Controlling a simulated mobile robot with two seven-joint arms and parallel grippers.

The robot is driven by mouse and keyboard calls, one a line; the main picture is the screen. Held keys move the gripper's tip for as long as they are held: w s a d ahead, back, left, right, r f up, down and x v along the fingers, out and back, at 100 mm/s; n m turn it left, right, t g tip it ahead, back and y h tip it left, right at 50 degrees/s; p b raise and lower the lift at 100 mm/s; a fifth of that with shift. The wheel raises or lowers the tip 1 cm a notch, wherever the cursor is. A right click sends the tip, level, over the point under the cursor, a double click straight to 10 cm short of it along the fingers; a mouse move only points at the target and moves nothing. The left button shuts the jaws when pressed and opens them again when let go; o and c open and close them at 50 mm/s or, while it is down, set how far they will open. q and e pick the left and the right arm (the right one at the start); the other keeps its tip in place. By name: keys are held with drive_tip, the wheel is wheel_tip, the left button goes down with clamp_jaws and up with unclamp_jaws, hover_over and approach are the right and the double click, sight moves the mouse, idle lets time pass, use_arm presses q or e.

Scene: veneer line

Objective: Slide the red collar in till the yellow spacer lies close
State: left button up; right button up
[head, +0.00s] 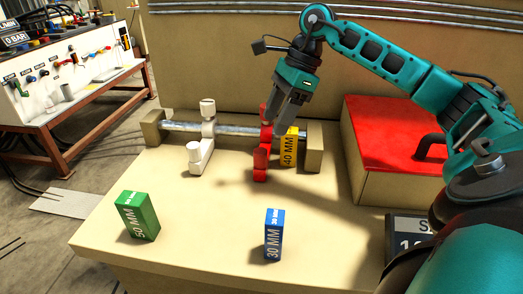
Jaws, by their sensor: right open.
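The red collar (261,160) stands upright around a metal rod (233,129), right of the rod's middle. The yellow spacer (288,150), marked 40 MM, stands between the red collar and the tan right end block (315,148). A narrow gap seems to show between the collar and the spacer; contact with the end block is hard to judge. My right gripper (280,121) is open and points down at the top of the red collar, close to the spacer's top. I cannot tell whether its fingers touch either one. My left gripper is out of view.
A white collar (208,130) stands on the rod farther left, near the left end block (151,128). A green 50 MM block (138,216) and a blue 30 MM block (274,236) stand at the front. A red-lidded box (390,125) stands right. The table's middle front is clear.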

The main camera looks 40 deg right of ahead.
sight(262, 150)
drive_tip(key=x, duration=0.9)
drive_tip(key=shift+f, duration=0.2)
drive_tip(key=shift+c, duration=0.2)
clamp_jaws()
